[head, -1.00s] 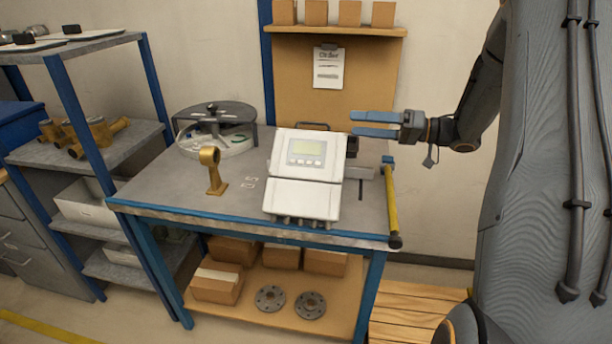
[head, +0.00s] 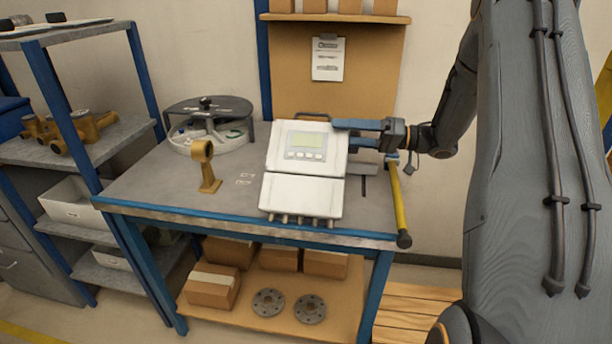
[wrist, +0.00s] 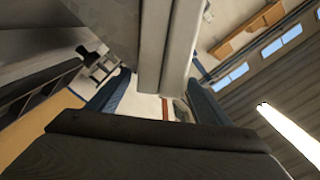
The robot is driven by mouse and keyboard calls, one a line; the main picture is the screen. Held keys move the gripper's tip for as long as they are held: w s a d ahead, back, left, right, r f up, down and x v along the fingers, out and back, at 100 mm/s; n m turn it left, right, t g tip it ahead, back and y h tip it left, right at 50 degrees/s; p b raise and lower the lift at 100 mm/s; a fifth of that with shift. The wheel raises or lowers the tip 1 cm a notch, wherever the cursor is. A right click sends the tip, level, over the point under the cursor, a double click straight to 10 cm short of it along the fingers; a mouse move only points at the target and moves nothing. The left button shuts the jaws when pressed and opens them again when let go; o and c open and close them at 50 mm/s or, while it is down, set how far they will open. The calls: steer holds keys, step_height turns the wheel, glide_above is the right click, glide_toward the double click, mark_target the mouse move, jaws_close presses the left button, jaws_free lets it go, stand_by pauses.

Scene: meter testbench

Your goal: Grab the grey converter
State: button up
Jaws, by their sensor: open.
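The grey converter (head: 303,165) is a pale grey box with a small display and buttons on its upper half. It leans back on the bench top, right of the middle, with several connectors along its lower edge. My gripper (head: 346,136) is open at its upper right edge. The upper blue finger overlaps the converter's top right corner; the other finger is partly hidden beside it. In the wrist view the two blue fingers of my gripper (wrist: 158,80) stand apart, with a pale grey body between or beyond them. I cannot tell whether either finger touches the converter.
The converter stands on the grey bench (head: 150,190). A brass fitting (head: 206,165) and a round, lidded dish (head: 210,125) stand to its left. A yellow-handled tool (head: 399,200) lies at the bench's right edge. A clipboard (head: 328,59) hangs behind.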

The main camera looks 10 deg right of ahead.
mark_target(320, 131)
steer(key=p+x, duration=0.1)
steer(key=x, duration=0.5)
steer(key=shift+w+a+p, duration=0.1)
steer(key=shift+a+p, duration=0.3)
jaws_close()
